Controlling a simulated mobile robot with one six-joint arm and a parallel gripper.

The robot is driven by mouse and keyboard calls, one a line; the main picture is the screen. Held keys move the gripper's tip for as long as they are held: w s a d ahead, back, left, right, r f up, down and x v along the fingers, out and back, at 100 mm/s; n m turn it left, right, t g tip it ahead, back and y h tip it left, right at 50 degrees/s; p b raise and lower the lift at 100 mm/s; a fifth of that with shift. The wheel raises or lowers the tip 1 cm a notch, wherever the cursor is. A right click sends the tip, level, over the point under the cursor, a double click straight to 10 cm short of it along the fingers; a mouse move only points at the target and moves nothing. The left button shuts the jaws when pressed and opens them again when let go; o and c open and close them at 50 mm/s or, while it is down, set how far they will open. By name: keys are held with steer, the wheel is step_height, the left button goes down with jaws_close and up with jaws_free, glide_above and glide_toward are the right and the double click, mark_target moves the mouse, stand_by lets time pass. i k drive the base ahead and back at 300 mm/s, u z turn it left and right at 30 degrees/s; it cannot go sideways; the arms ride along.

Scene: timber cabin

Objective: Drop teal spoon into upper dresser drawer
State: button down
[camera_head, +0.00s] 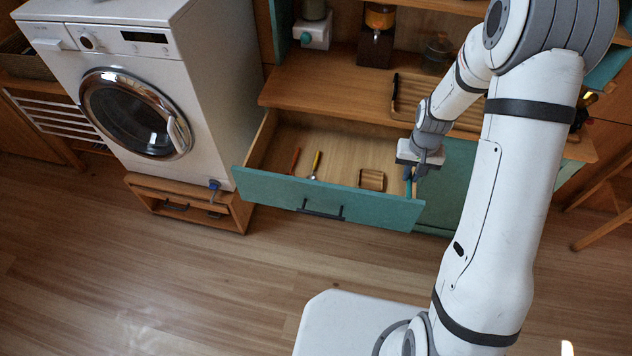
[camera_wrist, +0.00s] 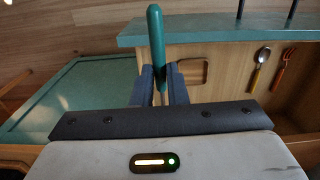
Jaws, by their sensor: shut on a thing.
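My gripper (camera_head: 411,178) is at the right end of the open upper dresser drawer (camera_head: 275,187), near its right side wall. In the wrist view my gripper (camera_wrist: 161,78) is shut on the teal spoon (camera_wrist: 157,45). Its rounded teal handle sticks out past the fingertips, and its other end is hidden between the fingers. The drawer has a teal front (camera_wrist: 215,29) with a dark handle and a pale wooden inside. How high the spoon is above the drawer floor is hard to tell.
In the drawer lie a red-handled fork (camera_head: 294,161), a yellow-handled spoon (camera_head: 316,165) and a small wooden piece (camera_head: 372,180). The wooden dresser top (camera_head: 330,100) overhangs the drawer's back. A washing machine (camera_head: 150,90) stands at left. The floor in front is clear.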

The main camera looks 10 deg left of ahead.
mark_target(340, 165)
steer(key=i, duration=0.45)
steer(key=u, duration=0.3)
steer(key=k, duration=0.85)
steer(key=u, duration=0.15)
steer(key=i, duration=1.35)
steer(key=z, duration=0.05)
